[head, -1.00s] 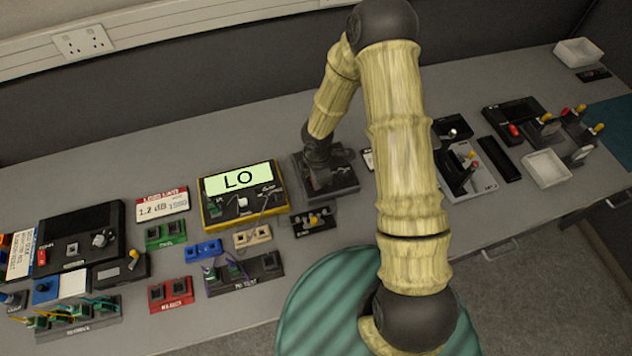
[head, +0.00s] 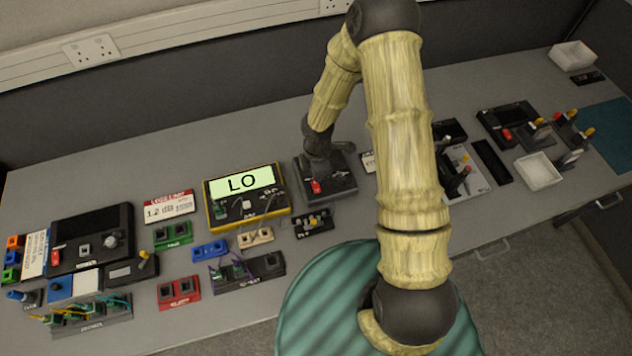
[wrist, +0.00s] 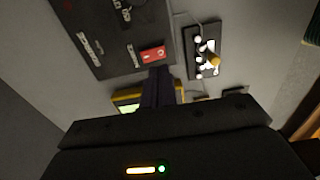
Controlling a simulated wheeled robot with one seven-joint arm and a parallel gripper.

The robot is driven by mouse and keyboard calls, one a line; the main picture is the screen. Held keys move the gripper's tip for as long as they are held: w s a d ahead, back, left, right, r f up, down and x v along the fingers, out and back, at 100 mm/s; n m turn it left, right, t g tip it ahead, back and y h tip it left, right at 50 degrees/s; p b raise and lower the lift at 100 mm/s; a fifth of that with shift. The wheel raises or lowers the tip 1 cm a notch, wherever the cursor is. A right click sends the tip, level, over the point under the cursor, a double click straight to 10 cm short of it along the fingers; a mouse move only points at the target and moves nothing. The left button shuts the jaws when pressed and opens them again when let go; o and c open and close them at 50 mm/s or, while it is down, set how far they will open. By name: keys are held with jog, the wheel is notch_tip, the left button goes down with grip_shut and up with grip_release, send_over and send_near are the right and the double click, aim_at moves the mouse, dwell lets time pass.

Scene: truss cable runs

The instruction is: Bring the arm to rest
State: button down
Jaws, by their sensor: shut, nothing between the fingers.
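My arm (head: 405,140) reaches up from the lower right of the head view and bends down over the bench. My gripper is at its far end, above a black box (head: 342,190) with a red switch (head: 316,187). In the wrist view my gripper (wrist: 158,76) shows as two dark fingers closed together with nothing between them. The red switch (wrist: 152,54) lies just beyond the fingertips there. I cannot tell the exact gap between fingertips and box.
A yellow-edged meter (head: 222,222) reading LO stands left of my gripper. A small black switch block (head: 313,224) is in front. Several coloured connector blocks and devices fill the bench's left. A white tray (head: 538,171) and more switch boxes stand right. A wall runs behind.

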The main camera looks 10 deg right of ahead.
jog(key=shift+r+p, duration=0.3)
jog(key=shift+r, duration=0.3)
jog(key=s+d+r+m+t, duration=0.1)
jog(key=s+d+r+m, duration=0.2)
jog(key=r+m, duration=0.3)
jog(key=s+d+r+m, duration=0.3)
jog(key=s+r+m, duration=0.1)
jog(key=r+m, duration=0.3)
jog(key=s+d+r+m+t, duration=0.1)
jog(key=s+d+r+m, duration=0.2)
jog(key=r+m, duration=0.4)
notch_tip(320, 180, up, 3)
jog(key=shift+s+d+f+t+b, duration=0.25)
jog(key=shift+s+b, duration=0.2)
jog(key=shift+s, duration=0.3)
jog(key=shift+a+r, duration=0.1)
jog(key=shift+w, duration=0.1)
